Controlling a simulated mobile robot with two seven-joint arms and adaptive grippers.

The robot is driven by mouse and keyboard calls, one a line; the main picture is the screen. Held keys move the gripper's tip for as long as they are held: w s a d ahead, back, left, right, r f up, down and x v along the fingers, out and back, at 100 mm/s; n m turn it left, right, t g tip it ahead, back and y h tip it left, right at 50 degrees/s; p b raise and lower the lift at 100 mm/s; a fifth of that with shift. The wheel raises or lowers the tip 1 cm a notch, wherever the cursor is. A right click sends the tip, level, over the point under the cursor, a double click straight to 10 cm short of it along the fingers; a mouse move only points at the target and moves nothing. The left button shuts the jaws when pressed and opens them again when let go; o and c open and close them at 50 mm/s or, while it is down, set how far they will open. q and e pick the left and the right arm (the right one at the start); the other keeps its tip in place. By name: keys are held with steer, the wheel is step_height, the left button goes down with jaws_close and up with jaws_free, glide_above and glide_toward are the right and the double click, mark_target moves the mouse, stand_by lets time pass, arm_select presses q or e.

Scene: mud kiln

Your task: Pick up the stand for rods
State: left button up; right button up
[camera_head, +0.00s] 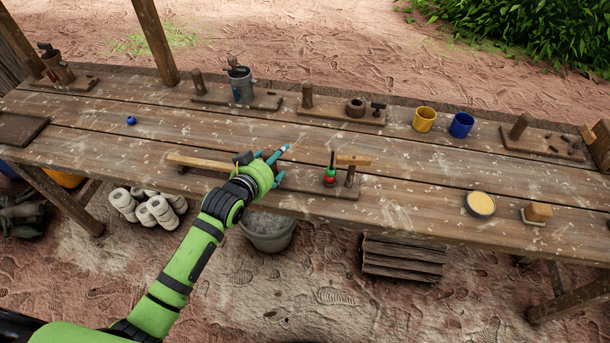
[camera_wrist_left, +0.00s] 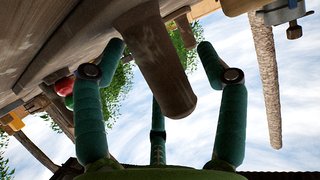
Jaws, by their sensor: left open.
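My left gripper (camera_head: 281,164) is open at the front part of the wooden workbench, above a low wooden board (camera_head: 312,189). In the left wrist view, a round wooden post (camera_wrist_left: 163,70) stands between the spread fingers of my left gripper (camera_wrist_left: 163,52), and I see no finger closed on it. The post may belong to the stand for rods; the gripper hides it in the head view. To the right, a red-and-green handled tool (camera_head: 330,177) and a wooden mallet-like piece (camera_head: 352,163) stand on the board. My right gripper is not in view.
A wooden bar (camera_head: 197,162) lies left of my gripper. Behind are boards with pegs, a metal pot (camera_head: 241,86), a yellow cup (camera_head: 424,119) and a blue cup (camera_head: 461,125). A grey bucket (camera_head: 268,233) stands below the bench. The bench between is mostly clear.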

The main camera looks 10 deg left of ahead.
arm_select(q)
steer(key=shift+c, duration=0.4)
jaws_close()
steer(key=shift+r, duration=0.2)
